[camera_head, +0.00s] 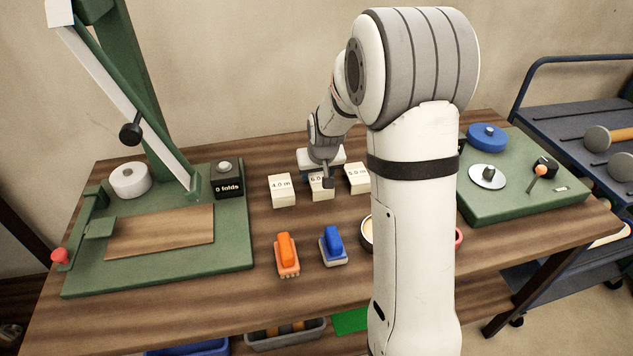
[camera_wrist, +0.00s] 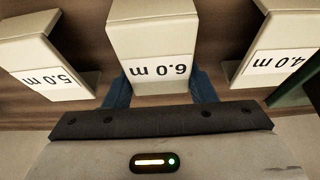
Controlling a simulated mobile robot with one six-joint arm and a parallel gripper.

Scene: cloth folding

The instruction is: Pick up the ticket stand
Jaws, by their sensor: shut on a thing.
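Three white blocks with printed labels stand in a row near the back of the table; I take them as ticket stands. They read "4.0 m" (camera_head: 283,194), "6.0 m" (camera_head: 318,192) and "5.0 m" (camera_head: 356,185). My gripper (camera_head: 325,178) is at the middle one, partly covering it. In the wrist view my blue fingers (camera_wrist: 162,88) are on either side of the "6.0 m" stand (camera_wrist: 153,40), shut on it. The "5.0 m" stand (camera_wrist: 42,62) and "4.0 m" stand (camera_wrist: 283,50) are apart from the fingers. I cannot tell whether the held stand touches the table.
A green press board (camera_head: 150,262) with a white roll (camera_head: 131,180) and a "0 folds" box (camera_head: 229,181) is left. Orange (camera_head: 287,252) and blue (camera_head: 332,245) handled tools lie in front. A green platform (camera_head: 515,200) is right. My arm hides part of the table.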

